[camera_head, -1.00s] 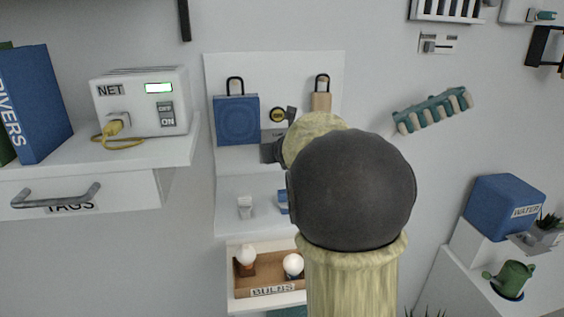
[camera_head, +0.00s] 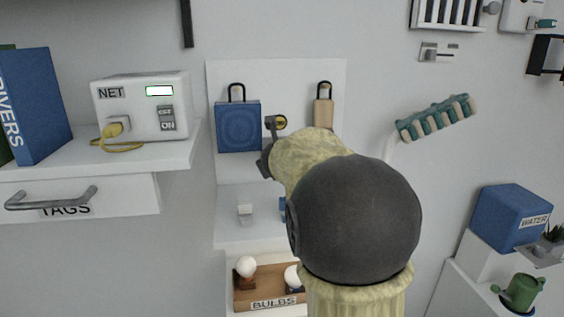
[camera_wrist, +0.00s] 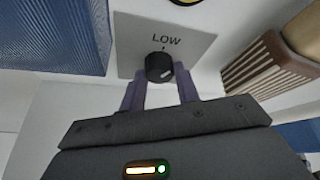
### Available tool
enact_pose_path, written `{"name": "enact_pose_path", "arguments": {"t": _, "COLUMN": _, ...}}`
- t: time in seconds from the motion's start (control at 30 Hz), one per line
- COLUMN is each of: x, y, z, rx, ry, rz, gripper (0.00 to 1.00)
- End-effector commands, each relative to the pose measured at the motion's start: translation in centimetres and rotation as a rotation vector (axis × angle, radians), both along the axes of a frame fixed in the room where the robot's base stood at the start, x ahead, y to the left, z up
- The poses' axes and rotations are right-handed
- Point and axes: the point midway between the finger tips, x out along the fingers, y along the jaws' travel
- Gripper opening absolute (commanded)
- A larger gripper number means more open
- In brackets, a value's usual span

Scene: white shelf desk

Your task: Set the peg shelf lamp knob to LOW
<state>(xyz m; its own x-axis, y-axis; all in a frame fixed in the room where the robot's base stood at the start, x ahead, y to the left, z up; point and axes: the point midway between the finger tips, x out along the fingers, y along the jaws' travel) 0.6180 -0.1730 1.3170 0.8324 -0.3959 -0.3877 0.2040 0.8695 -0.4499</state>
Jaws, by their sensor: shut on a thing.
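The black round lamp knob (camera_wrist: 155,64) sits on a grey plate (camera_wrist: 128,38) in the wrist view. The word LOW (camera_wrist: 166,40) is printed above it, with a short tick below the word. A pale mark on the knob's face lies at its lower right, away from the tick. My gripper (camera_wrist: 160,84) is shut on the knob, with a purple finger on each side. In the head view my arm hides the knob, and the gripper's dark body (camera_head: 266,160) shows in front of the peg shelf's white back panel (camera_head: 225,75).
A yellow-and-black disc (camera_head: 281,122) is just above. A bulb tray (camera_head: 270,292) stands below.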

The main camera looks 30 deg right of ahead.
Motion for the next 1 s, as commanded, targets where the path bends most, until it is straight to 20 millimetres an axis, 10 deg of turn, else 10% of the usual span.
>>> {"name": "enact_pose_path", "arguments": {"t": 1.0, "x": 0.09, "y": 0.38, "z": -0.47, "rx": -0.510, "ry": 0.152, "rz": 0.002, "gripper": 0.09}}
